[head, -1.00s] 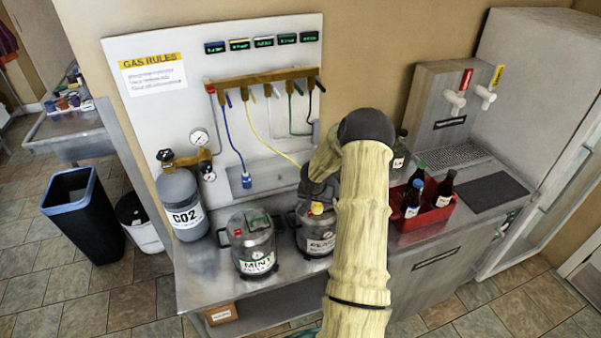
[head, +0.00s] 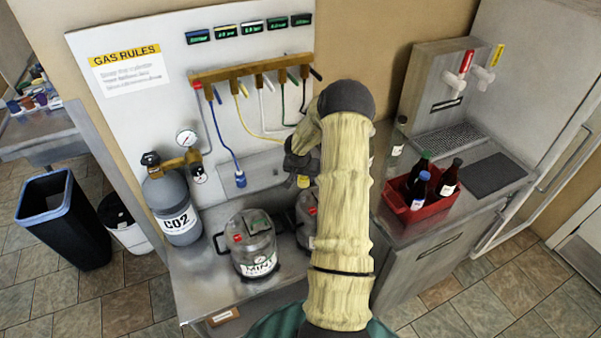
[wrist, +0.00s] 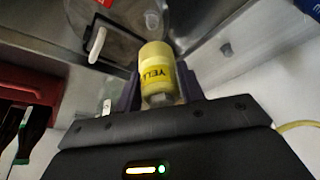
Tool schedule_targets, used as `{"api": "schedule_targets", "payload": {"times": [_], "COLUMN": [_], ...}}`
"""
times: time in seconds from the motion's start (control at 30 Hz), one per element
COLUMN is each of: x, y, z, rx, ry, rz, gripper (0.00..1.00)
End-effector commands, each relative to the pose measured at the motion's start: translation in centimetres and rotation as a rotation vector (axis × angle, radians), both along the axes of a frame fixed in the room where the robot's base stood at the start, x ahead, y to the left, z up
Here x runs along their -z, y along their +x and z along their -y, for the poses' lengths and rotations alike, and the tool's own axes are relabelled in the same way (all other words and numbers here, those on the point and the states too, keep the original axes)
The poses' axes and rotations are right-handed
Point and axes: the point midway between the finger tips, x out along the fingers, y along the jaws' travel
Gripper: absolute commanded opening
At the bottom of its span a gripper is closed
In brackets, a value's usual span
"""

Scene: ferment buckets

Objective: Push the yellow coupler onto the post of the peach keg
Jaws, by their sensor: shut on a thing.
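The yellow coupler (wrist: 157,72), with partly readable black lettering, is held between the fingers of my gripper (wrist: 163,88) in the wrist view. In the head view the coupler (head: 303,181) shows below my gripper (head: 301,172), behind and above the peach keg (head: 306,212). My arm hides much of this steel keg and its label. In the wrist view a round metal keg top (wrist: 112,28) with a dark-edged hatch and a pale lever lies beyond the coupler. The coupler looks apart from it. I cannot make out the peach keg's post clearly.
The mint keg (head: 252,245) stands left of the peach keg on the steel counter. A CO2 cylinder (head: 174,208) stands further left. A blue hose coupler (head: 240,180) hangs at the back. A red bottle crate (head: 420,205) is at right.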

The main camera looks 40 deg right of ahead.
Motion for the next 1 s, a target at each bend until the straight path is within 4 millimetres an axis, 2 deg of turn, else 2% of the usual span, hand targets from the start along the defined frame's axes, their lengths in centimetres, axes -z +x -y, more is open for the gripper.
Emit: {"api": "schedule_targets", "payload": {"times": [0.37, 1.0], "x": [0.4, 3.7], "y": [0.0, 0.0], "z": [-0.1, 0.0], "rx": [-0.001, 0.000], "ry": [0.000, -0.001], "rz": [0.000, 0.001], "gripper": [0.11, 0.11]}}
